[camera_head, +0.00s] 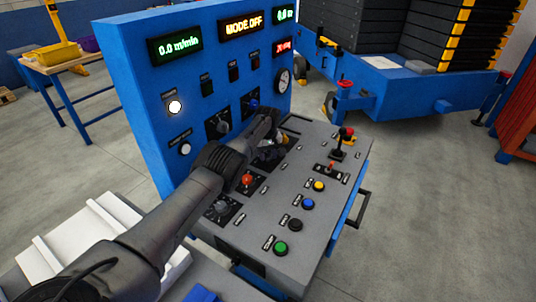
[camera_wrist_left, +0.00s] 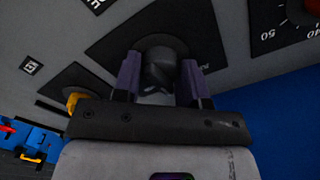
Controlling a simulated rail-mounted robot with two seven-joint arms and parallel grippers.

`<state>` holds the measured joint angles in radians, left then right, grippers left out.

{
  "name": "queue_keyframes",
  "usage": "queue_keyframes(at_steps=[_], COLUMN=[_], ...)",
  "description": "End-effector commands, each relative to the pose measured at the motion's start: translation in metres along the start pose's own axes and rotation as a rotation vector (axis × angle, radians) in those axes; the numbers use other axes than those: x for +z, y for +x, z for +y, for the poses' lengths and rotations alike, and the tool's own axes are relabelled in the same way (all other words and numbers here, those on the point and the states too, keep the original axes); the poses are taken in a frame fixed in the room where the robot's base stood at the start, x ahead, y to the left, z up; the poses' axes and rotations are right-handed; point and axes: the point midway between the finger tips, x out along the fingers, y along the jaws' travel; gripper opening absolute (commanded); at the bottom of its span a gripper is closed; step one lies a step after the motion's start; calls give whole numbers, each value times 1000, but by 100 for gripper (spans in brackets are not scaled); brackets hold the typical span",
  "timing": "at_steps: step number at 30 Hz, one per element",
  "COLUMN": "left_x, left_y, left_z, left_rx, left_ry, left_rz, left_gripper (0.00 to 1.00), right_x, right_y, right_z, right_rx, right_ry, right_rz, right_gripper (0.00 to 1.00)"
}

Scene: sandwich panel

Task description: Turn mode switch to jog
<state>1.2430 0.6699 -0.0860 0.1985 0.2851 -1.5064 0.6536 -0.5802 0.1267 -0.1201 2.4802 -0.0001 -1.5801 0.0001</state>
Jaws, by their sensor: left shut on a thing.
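The blue control console (camera_head: 140,85) has a display (camera_head: 241,26) that reads MODE.OFF. My left arm reaches across the sloped grey panel, and my left gripper (camera_head: 272,142) is at the panel's upper part, largely hidden by the wrist. In the left wrist view, my left gripper (camera_wrist_left: 160,82) has its two purple-grey fingers on either side of a dark rotary knob (camera_wrist_left: 161,52) on a black plate and is shut on it. The knob's label is not readable here. My right gripper is not in view.
A red knob (camera_head: 247,179), a green button (camera_head: 281,248), a blue button (camera_head: 308,203) and a joystick (camera_head: 347,135) sit on the panel near my arm. A white slatted tray (camera_head: 88,228) is at left. Grey floor lies right of the console.

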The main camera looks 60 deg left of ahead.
Motion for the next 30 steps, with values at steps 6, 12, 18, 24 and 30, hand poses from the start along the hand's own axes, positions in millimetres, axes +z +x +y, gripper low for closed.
queue_keyframes(at_steps=[6,12,18,24,30], left_x=[0,0,0,0,0], left_y=[-1,-1,-1,-1,-1], left_z=[0,0,0,0,0], left_rx=[2,2,2,2,1], left_ry=[-205,-385,-536,-646,-713], left_rz=[1,1,1,1,1], left_gripper=[15,15,15,15,15], right_x=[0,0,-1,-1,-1], right_y=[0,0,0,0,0], right_z=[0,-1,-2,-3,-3], right_rx=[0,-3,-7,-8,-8], right_ry=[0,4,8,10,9], right_rz=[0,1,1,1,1], right_gripper=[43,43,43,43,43])
